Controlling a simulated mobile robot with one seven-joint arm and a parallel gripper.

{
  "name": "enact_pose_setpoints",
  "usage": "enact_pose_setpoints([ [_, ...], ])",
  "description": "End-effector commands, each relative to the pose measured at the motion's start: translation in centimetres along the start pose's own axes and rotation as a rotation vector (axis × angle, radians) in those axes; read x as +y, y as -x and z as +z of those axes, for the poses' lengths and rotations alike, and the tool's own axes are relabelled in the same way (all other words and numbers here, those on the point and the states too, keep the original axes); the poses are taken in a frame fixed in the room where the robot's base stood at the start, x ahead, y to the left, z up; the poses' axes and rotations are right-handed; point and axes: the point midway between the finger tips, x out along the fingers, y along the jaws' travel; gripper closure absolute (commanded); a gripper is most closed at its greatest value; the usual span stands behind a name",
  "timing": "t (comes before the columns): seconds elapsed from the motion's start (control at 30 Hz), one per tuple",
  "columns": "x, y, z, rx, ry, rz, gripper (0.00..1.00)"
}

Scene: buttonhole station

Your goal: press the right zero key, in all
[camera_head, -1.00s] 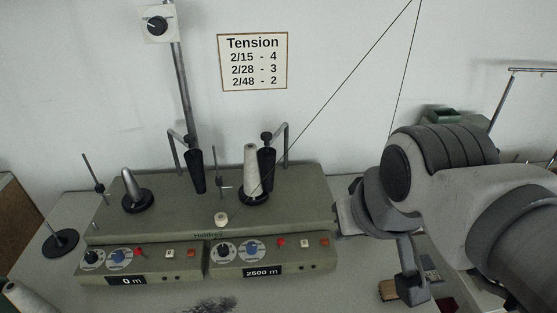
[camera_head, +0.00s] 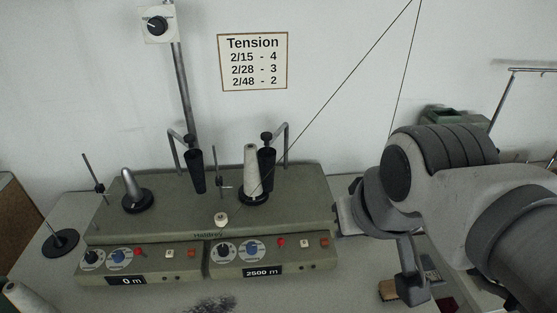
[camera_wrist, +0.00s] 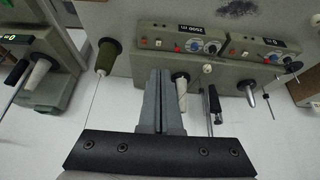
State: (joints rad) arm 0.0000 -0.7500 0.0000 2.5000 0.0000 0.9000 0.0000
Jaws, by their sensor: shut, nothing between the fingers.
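The grey-green winder has a right control panel with a display (camera_head: 262,271) reading 2500 m. It also shows upside down in the wrist view (camera_wrist: 191,28). Along this panel are a black knob, a blue knob, a red control (camera_head: 281,243), a white key (camera_head: 303,242) and an orange-brown key (camera_head: 324,243). No legible label tells which one is the zero key. The left display (camera_head: 126,281) reads 0 m. My gripper (camera_wrist: 161,74) is shut and empty. In the wrist view its tips overlap the winder's body near the right panel; contact cannot be told.
A white cone (camera_head: 251,167) stands on the winder's right spindle, with thread running up. Bare spindles and dark upright posts rise from the winder's top. A tension sign (camera_head: 253,62) hangs on the wall. A brush (camera_head: 388,290) lies on the table at right, near my arm.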

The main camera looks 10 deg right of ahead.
Motion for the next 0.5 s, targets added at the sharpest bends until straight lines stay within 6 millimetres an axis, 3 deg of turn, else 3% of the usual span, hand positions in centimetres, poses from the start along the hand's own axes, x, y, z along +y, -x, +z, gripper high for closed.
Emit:
enact_pose_setpoints([
  [0.27,-1.1,-1.3,-0.4,-0.046,-0.07,-0.064,1.0],
  [0.5,-3.8,-4.8,-1.9,-0.157,-0.301,-0.231,1.0],
])
